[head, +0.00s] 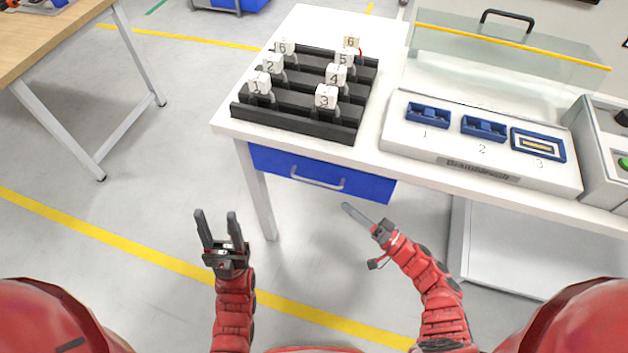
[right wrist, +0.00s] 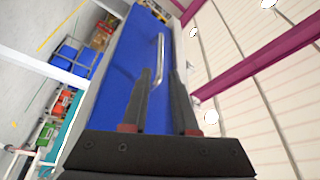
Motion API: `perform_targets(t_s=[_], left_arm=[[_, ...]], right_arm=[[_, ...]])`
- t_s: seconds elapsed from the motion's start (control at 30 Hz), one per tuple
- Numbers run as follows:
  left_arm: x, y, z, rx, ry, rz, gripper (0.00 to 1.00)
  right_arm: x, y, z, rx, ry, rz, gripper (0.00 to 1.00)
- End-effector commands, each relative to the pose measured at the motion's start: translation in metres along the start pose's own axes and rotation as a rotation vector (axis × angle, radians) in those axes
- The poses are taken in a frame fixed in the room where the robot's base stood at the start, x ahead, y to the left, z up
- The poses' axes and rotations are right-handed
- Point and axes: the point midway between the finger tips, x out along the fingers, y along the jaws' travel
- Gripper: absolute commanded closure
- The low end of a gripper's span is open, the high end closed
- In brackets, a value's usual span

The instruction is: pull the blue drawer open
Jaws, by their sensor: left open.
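The blue drawer (head: 272,160) sits under the white table's top and looks shut, with a silver bar handle (head: 318,184) on its front. My right gripper (head: 346,207) is just in front of and below the drawer, right of the handle, apart from it. In the right wrist view the blue drawer front (right wrist: 122,80) fills the middle. The handle (right wrist: 160,60) appears beyond and between the fingertips of the right gripper (right wrist: 162,74), which are spread and empty. My left gripper (head: 215,214) is open and empty, left of the table's front leg.
The white table (head: 228,122) carries a black rack (head: 300,122) with several numbered white tags and a panel (head: 550,178) with blue sockets. Its front leg (head: 258,195) stands left of the drawer. The floor in front is clear.

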Motion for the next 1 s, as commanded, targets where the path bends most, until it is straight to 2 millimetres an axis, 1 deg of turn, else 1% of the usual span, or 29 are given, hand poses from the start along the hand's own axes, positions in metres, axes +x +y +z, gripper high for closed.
perform_targets(t_s=[0.03,0.3,0.4,0.5,0.6,0.7,0.97,1.0], left_arm=[[0.002,0.000,0.000,0.000,0.000,0.000,0.50],[0.005,0.000,-0.001,0.000,0.000,0.000,0.50],[0.005,0.000,-0.001,0.000,0.000,0.000,0.50],[0.005,0.000,-0.001,0.000,0.000,0.000,0.50],[0.005,0.000,-0.001,0.000,0.000,0.000,0.50],[0.005,0.000,-0.001,0.000,0.000,0.000,0.50],[0.005,0.000,-0.001,0.000,0.000,0.000,0.50],[0.005,0.000,-0.001,0.000,0.000,0.000,0.50]], right_arm=[[0.014,-0.003,-0.001,-0.001,0.001,-0.005,0.73],[0.078,-0.002,-0.002,-0.003,0.002,-0.004,0.73],[0.096,-0.002,-0.001,-0.002,0.002,-0.004,0.73],[0.110,0.000,0.000,-0.001,0.002,0.000,0.73],[0.120,0.000,0.000,0.000,0.002,0.001,0.73],[0.125,0.000,0.000,0.000,0.002,0.001,0.73],[0.126,0.000,0.000,-0.001,0.002,0.001,0.73],[0.126,0.000,0.000,-0.001,0.002,0.001,0.78]])
